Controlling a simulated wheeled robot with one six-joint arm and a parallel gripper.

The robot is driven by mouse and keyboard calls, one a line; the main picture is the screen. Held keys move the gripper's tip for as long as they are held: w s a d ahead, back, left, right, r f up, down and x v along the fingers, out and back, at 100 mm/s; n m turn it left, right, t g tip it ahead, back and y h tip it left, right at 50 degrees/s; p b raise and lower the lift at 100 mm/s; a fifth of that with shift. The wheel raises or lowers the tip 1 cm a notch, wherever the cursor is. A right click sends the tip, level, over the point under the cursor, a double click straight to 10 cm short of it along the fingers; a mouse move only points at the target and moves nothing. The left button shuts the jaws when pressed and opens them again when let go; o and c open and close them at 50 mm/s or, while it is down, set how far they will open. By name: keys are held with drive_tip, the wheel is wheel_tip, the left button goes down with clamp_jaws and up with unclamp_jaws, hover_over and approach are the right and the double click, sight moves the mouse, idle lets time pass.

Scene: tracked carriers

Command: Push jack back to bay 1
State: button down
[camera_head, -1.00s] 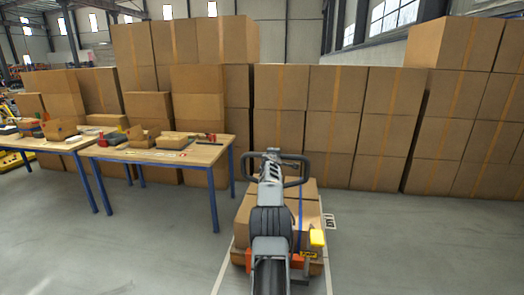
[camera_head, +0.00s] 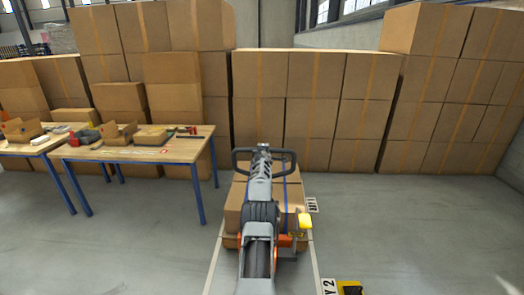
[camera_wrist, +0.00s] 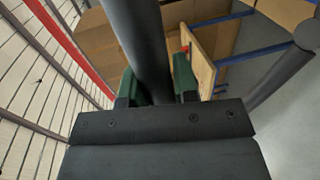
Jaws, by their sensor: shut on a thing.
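The jack is seen from behind, with its dark looped handle (camera_head: 240,158) upright and orange parts (camera_head: 285,241) low down. It carries brown cartons (camera_head: 235,195) and stands between white floor lines. My gripper (camera_head: 263,150) is at the top of the handle, in front of my body. In the wrist view my gripper (camera_wrist: 158,92) has its green-sided fingers on either side of a thick dark bar, shut on the handle. My arm hides much of the jack's middle. A white floor label (camera_head: 312,205), its text hard to read, lies right of the load.
A wooden table (camera_head: 130,152) with blue legs and tools stands to the left. A wall of stacked cartons (camera_head: 315,110) closes off the back. A label ending in 2 (camera_head: 328,286) and a yellow-black object (camera_head: 350,288) lie front right. Floor beyond them to the right is clear.

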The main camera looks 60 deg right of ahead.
drive_tip(key=shift+r, duration=0.3)
drive_tip(key=c, duration=0.9)
unclamp_jaws()
drive_tip(key=shift+s+f, duration=0.1)
drive_tip(key=shift+s, duration=0.05)
drive_tip(key=shift+f+b, duration=0.15)
drive_tip(key=shift+b, duration=0.3)
drive_tip(key=shift+a+f+b, duration=0.1)
drive_tip(key=shift+a+b, duration=0.05)
drive_tip(key=shift+b, duration=0.4)
drive_tip(key=b+v, duration=0.1)
drive_tip(key=b, duration=0.3)
drive_tip(key=shift+s+a+f+b, duration=0.15)
drive_tip(key=shift+a+b, duration=0.1)
drive_tip(key=shift+b, duration=0.1)
drive_tip(key=shift+r+b+v, duration=0.2)
drive_tip(key=shift+b+v, duration=2.45)
drive_tip(key=shift+v, duration=0.35)
drive_tip(key=shift+r+b+v, duration=0.2)
drive_tip(key=shift+b+v, duration=2.45)
drive_tip(key=shift+v, duration=0.4)
